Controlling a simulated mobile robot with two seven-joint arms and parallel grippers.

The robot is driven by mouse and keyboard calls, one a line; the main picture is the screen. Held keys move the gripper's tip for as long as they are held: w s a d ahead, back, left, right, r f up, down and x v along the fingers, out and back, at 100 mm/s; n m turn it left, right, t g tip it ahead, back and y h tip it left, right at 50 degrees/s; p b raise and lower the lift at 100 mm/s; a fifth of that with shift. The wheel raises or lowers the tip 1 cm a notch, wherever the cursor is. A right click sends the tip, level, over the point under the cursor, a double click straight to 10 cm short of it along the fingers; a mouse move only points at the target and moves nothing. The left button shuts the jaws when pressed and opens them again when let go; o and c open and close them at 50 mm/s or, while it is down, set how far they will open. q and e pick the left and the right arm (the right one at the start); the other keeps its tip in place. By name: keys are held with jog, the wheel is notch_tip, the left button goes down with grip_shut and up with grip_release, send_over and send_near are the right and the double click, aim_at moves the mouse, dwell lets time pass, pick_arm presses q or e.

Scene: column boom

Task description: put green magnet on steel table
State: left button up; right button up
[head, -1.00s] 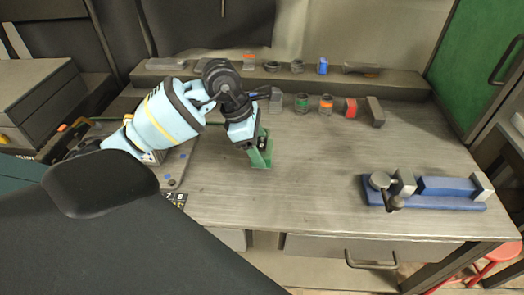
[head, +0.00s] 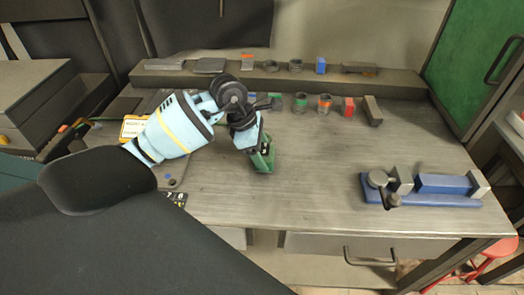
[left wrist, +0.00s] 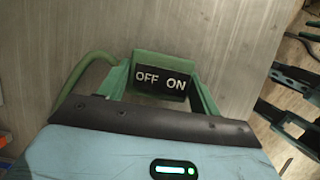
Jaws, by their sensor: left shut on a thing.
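The green magnet (head: 264,162) is in my left gripper (head: 262,148), over the left-middle part of the steel table (head: 320,185). In the left wrist view the magnet (left wrist: 162,62) shows a black face marked "OFF ON". It sits between the two green fingers of the left gripper (left wrist: 160,88), which is shut on it. The brushed grey table top (left wrist: 225,35) lies behind it. The magnet's underside is hidden, so I cannot tell whether it touches the table.
A blue vise (head: 425,190) stands at the table's right. Several small parts, among them a red block (head: 348,107) and a green-banded cylinder (head: 300,103), line the back, below a raised shelf (head: 400,80). The table's middle and front are clear.

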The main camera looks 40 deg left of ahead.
pick_arm(q)
jog(key=o, duration=1.4)
jog(key=shift+f, duration=0.15)
jog(key=shift+c, duration=0.2)
jog(key=v, duration=1.2)
jog(key=shift+d, duration=0.1)
